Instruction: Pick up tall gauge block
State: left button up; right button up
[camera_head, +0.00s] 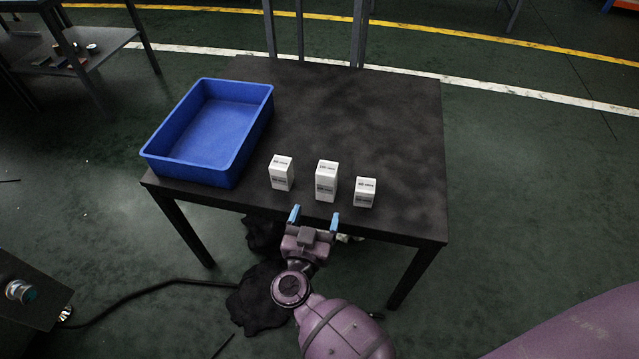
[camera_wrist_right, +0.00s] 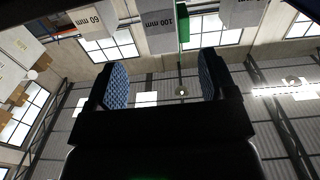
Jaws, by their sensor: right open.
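Three white gauge blocks stand upright in a row on the black table (camera_head: 400,140). The tallest is the middle one (camera_head: 326,181); it also shows in the right wrist view, labelled 100 mm (camera_wrist_right: 160,14). A medium block (camera_head: 281,173) stands to its left and the shortest block (camera_head: 364,193) to its right. My right gripper (camera_head: 315,218) is open and empty at the table's front edge, just in front of the tall block and apart from it. Its blue fingers also show in the right wrist view (camera_wrist_right: 163,82). My left gripper is not in view.
A blue open bin (camera_head: 238,165), empty, sits on the table's left side, close to the medium block. The back and right of the table are clear. A dark box with a knob (camera_head: 20,291) is at the lower left. A dark cable lies on the floor.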

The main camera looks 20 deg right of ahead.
aim_at(325, 186)
jog(key=x, duration=0.4)
jog(key=shift+b, duration=0.3)
jog(key=shift+w+d+f, duration=0.1)
jog(key=shift+w+d, duration=0.3)
jog(key=shift+w, duration=0.05)
jog(key=b+x, duration=0.1)
jog(key=x, duration=0.2)
jog(key=shift+w+d+f, duration=0.1)
jog(key=shift+w+f, duration=0.05)
jog(key=shift+w, duration=0.05)
jog(key=shift+w+d+b, duration=0.15)
jog(key=shift+w+b, duration=0.1)
jog(key=shift+b, duration=0.1)
jog(key=shift+w+r, duration=0.15)
jog(key=shift+r, duration=0.1)
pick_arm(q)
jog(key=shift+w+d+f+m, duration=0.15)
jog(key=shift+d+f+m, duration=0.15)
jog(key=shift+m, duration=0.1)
pick_arm(e)
jog(key=c, duration=1.4)
jog(key=shift+o, duration=0.2)
jog(key=shift+r, duration=0.1)
